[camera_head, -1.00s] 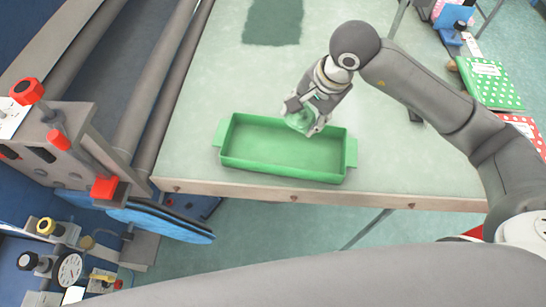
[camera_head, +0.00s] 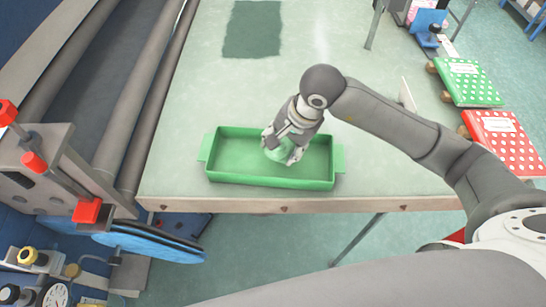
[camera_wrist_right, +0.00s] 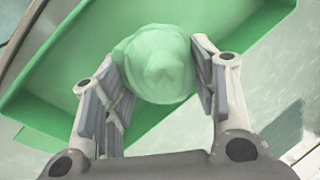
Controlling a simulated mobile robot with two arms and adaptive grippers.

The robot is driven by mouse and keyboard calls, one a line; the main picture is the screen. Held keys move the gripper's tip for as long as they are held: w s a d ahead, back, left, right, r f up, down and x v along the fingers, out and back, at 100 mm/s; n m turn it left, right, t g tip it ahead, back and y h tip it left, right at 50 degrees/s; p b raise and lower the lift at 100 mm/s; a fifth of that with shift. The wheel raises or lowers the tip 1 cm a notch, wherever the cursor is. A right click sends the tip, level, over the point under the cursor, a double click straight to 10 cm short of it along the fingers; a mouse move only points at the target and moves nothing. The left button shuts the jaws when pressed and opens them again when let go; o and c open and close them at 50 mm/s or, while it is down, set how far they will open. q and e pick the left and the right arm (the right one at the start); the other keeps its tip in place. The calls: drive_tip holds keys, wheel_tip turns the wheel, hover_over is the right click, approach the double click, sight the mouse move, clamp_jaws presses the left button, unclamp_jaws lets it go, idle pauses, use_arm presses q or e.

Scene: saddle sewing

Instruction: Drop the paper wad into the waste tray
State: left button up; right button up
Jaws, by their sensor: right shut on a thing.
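The green waste tray (camera_head: 225,176) sits on the pale table near its front edge. My right gripper (camera_head: 284,156) is over the middle of the tray and points down. It is shut on the light green paper wad (camera_head: 277,154). In the right wrist view the wad (camera_wrist_right: 157,66) sits between the two fingers, with the tray (camera_wrist_right: 45,115) beneath it. The gap between the wad and the tray floor cannot be judged. My left gripper is not in view.
The pale table (camera_head: 200,90) is mostly clear, with a dark green patch (camera_head: 252,30) at the back. A machine with rollers (camera_head: 150,95) stands along the left. Green (camera_head: 467,82) and red (camera_head: 503,138) dotted books lie at the right.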

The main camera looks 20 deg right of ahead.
drive_tip(key=o, duration=1)
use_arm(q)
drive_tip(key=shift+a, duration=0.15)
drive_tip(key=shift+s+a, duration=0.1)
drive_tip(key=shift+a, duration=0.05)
use_arm(e)
drive_tip(key=shift+r, duration=0.1)
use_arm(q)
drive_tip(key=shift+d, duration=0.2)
use_arm(e)
drive_tip(key=v, duration=1.2)
